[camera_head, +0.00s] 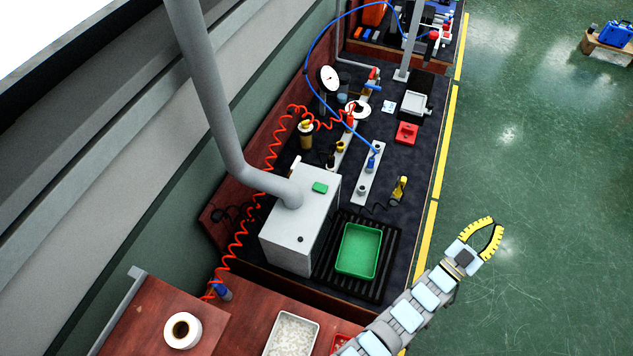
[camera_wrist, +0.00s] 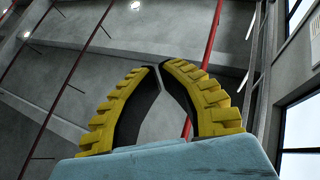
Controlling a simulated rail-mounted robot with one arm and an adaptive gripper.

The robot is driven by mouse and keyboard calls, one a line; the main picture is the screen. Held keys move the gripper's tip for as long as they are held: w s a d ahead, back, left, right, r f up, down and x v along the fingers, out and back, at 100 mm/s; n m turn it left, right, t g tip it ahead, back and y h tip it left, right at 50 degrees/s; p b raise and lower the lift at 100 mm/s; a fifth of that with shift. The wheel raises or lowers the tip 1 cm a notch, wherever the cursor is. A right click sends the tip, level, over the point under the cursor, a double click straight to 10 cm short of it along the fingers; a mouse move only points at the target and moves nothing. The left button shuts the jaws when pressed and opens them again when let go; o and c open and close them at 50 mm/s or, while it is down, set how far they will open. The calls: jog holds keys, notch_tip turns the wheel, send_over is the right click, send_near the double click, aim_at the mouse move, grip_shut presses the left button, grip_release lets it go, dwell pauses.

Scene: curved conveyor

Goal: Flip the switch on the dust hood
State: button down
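The dust hood (camera_head: 290,228) is a pale grey box on the dark bench top, with a thick grey duct (camera_head: 232,160) rising from its top. I cannot tell which part is the switch. My gripper (camera_head: 494,223) is over the green floor, right of the bench and well apart from the hood. Its yellow-and-black fingers also show in the wrist view (camera_wrist: 159,66), tips together with nothing between them. The hood is not in the wrist view.
A green tray (camera_head: 341,263) sits on black rollers right of the hood. A red coiled hose (camera_head: 240,240) runs on the hood's left. A white paper roll (camera_head: 167,330) and a white tray (camera_head: 272,348) are on the front table. The floor on the right is mostly clear.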

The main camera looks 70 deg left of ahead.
jog(key=w+a+f+n+g+b, duration=0.1)
jog(key=w+a+f+g, duration=0.25)
jog(key=a, duration=0.45)
jog(key=w+a+f+g+b, duration=0.1)
jog(key=w+a+f+g, duration=0.25)
jog(key=a, duration=0.55)
jog(key=w+a+f+n+g+b, duration=0.1)
jog(key=w+a+f+g, duration=0.25)
jog(key=a, duration=0.45)
jog(key=s+a+f+n+g+b, duration=0.1)
jog(key=s+a+f+g, duration=0.25)
jog(key=a, duration=0.55)
jog(key=s+a+r+n+g+h+b, duration=0.1)
jog(key=s+a+g+h, duration=0.2)
jog(key=s, duration=0.5)
jog(key=s+a+r+g+b, duration=0.1)
jog(key=s+a+g+b, duration=0.1)
jog(key=s+a, duration=0.45)
jog(key=s+d+r+n+g+h, duration=0.1)
jog(key=s+r+g+h, duration=0.1)
jog(key=s, duration=0.8)
jog(key=s+d+r+n+g+h+b, duration=0.1)
jog(key=s+r, duration=0.3)
jog(key=s, duration=0.6)
jog(key=shift+d+r+g+h, duration=0.2)
jog(key=shift+d+g+h, duration=0.15)
jog(key=shift+g+h, duration=0.15)
jog(key=shift+s, duration=0.1)
